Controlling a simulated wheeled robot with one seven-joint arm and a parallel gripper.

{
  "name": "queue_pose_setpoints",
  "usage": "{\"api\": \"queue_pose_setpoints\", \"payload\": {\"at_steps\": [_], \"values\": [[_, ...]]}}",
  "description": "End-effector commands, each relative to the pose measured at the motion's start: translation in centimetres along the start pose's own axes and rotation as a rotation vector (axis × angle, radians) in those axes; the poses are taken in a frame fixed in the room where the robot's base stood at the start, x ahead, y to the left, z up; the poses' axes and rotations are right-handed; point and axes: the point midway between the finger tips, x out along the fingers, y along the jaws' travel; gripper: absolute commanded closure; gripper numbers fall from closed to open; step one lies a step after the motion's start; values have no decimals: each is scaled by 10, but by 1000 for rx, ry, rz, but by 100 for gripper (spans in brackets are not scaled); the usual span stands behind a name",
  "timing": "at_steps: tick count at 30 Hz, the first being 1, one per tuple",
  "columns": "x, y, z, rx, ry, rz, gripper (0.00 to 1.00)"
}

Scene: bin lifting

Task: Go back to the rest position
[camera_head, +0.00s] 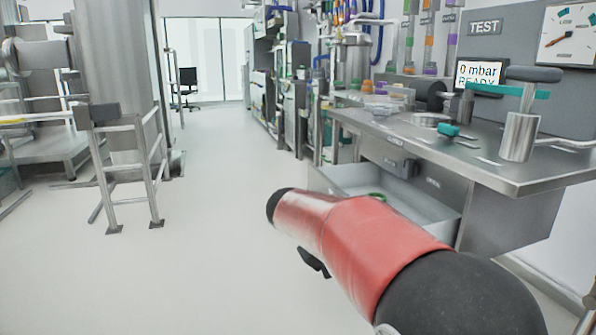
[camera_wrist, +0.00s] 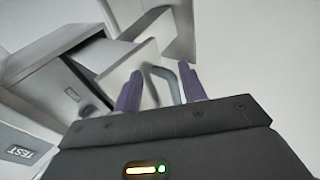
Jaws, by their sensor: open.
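My gripper (camera_wrist: 162,82) shows in the wrist view with two purple fingers spread apart. It is open, and no object is held between the fingers. A grey curved handle or tube shows behind the fingers, in front of a pale panel. In the head view my red and black arm reaches forward from the lower right, in front of the workbench. The gripper itself is mostly hidden behind the arm there; only a small dark part shows below it.
A steel workbench (camera_head: 500,172) with an open drawer (camera_head: 345,178) stands close on the right. It carries a teal-handled tool (camera_head: 520,137) and a grey TEST panel (camera_head: 487,28). A metal step frame (camera_head: 125,160) stands at the left. The floor (camera_head: 215,230) between is clear.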

Motion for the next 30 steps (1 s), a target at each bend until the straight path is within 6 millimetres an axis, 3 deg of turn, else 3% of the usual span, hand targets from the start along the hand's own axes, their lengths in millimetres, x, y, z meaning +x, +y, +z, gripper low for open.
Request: {"api": "queue_pose_setpoints", "payload": {"at_steps": [1,6,12,15,21,30], "values": [[-7,17,27,40,-4,-67,59],[-24,34,107,156,15,-275,59],[-52,27,191,304,82,-457,59],[-64,17,223,375,125,-517,59],[-75,-4,259,472,186,-577,59],[-76,-11,267,496,203,-591,59]]}}
